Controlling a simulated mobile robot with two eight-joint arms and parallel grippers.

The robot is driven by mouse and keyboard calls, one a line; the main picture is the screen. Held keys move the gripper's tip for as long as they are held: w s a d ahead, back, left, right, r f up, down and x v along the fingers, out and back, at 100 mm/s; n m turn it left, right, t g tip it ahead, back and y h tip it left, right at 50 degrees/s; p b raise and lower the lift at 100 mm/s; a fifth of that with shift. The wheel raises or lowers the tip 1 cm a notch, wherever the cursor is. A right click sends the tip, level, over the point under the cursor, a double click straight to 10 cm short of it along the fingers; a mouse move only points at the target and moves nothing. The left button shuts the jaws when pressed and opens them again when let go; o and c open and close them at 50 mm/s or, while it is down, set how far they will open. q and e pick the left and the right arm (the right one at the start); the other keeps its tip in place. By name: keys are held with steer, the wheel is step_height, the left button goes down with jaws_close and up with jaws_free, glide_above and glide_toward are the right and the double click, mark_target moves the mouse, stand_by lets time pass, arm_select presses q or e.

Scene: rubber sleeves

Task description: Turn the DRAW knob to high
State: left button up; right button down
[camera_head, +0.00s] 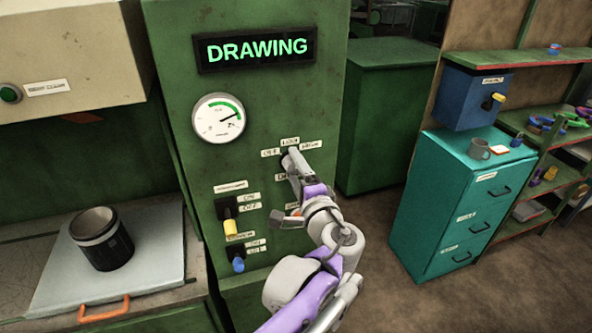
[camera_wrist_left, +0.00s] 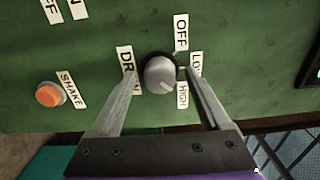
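The DRAW knob (camera_wrist_left: 160,73) is a round grey knob on a dark base in the green panel. In the left wrist view it sits between the DRAW label (camera_wrist_left: 127,70) and the OFF (camera_wrist_left: 181,32), LOW (camera_wrist_left: 196,64) and HIGH (camera_wrist_left: 182,95) labels. A mark on its face seems to point to the lower right, toward HIGH. My left gripper (camera_wrist_left: 160,80) is open, with one finger on each side of the knob and gaps visible. In the head view my left gripper (camera_head: 291,162) is at the knob and hides most of it. My right gripper is not in view.
The panel carries a lit DRAWING sign (camera_head: 257,49), a round gauge (camera_head: 219,118), a yellow-tipped switch (camera_head: 230,226) and a blue-tipped switch (camera_head: 238,262). An orange SHAKE button (camera_wrist_left: 49,95) shows in the wrist view. A teal cabinet (camera_head: 462,210) stands at right.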

arm_select(q)
steer(key=b+v, duration=0.1)
steer(key=v, duration=0.9)
steer(key=shift+s, duration=0.4)
steer(key=shift+d, duration=0.1)
steer(key=s+a+f+n+g, duration=0.2)
steer(key=a+f+n+g, duration=0.15)
steer(key=a+f, duration=0.45)
steer(key=s+a+f+n+g, duration=0.2)
steer(key=s+a+f+g, duration=0.15)
steer(key=a+f, duration=0.45)
steer(key=s+a+f+n+g+h, duration=0.2)
steer(key=s+f+n, duration=0.2)
steer(key=s+f, duration=0.1)
steer(key=s+a+f+n+g+h, duration=0.2)
steer(key=s+a+f+n+h, duration=0.1)
steer(key=s+f+n, duration=0.2)
steer(key=shift+s+f+g+h, duration=0.3)
steer(key=shift+s+f, duration=0.35)
steer(key=shift+s, duration=0.5)
